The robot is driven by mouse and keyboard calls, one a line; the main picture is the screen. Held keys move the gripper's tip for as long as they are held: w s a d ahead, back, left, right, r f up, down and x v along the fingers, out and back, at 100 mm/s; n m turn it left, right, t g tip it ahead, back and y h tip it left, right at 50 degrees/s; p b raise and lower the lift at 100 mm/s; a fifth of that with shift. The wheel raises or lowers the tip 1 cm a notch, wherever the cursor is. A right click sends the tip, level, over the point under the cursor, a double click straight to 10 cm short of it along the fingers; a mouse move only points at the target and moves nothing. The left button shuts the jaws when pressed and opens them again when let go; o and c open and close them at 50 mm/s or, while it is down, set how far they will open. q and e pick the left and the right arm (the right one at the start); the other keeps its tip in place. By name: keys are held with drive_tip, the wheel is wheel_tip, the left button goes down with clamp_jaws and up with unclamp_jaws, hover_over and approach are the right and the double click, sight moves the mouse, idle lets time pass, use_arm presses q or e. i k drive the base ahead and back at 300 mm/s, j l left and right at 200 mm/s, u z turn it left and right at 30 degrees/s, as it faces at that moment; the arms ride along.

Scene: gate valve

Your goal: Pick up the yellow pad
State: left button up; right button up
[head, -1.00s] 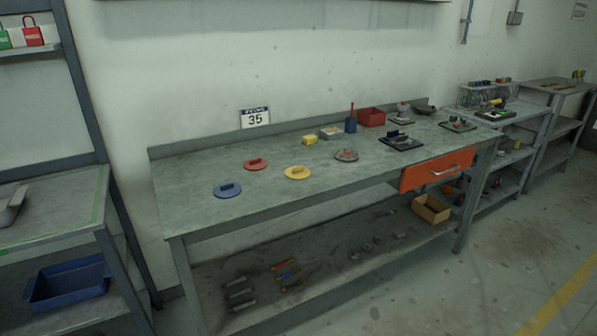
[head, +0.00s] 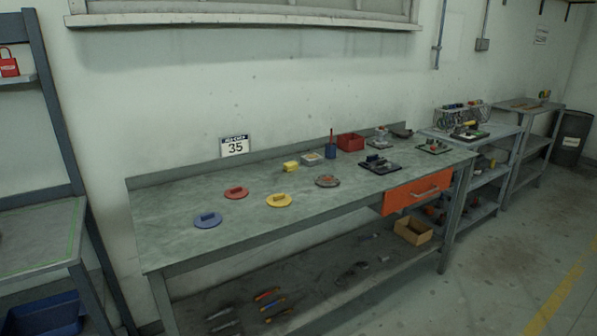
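The yellow pad (head: 279,200) is a flat round disc with a small raised block on top. It lies flat on the grey workbench (head: 170,240), towards the front edge and left of the bench's middle. A red pad (head: 236,192) of the same shape lies behind and left of it, and a blue pad (head: 208,220) lies further left. Nothing covers the yellow pad. Neither of my grippers shows in the head view.
A small yellow block (head: 291,166), a round grey-brown part (head: 327,181) and a red bin (head: 350,142) stand further right on the bench. The floor in front at right is clear.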

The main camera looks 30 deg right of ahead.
sight(292, 166)
drive_tip(key=i+l, duration=0.15)
drive_tip(key=l, duration=0.2)
drive_tip(key=i+l+u, duration=0.2)
drive_tip(key=i+l, duration=0.15)
drive_tip(key=l, duration=0.3)
drive_tip(key=i+l, duration=0.15)
drive_tip(key=l, duration=0.2)
drive_tip(key=i+l+u, duration=0.1)
drive_tip(key=l, duration=0.3)
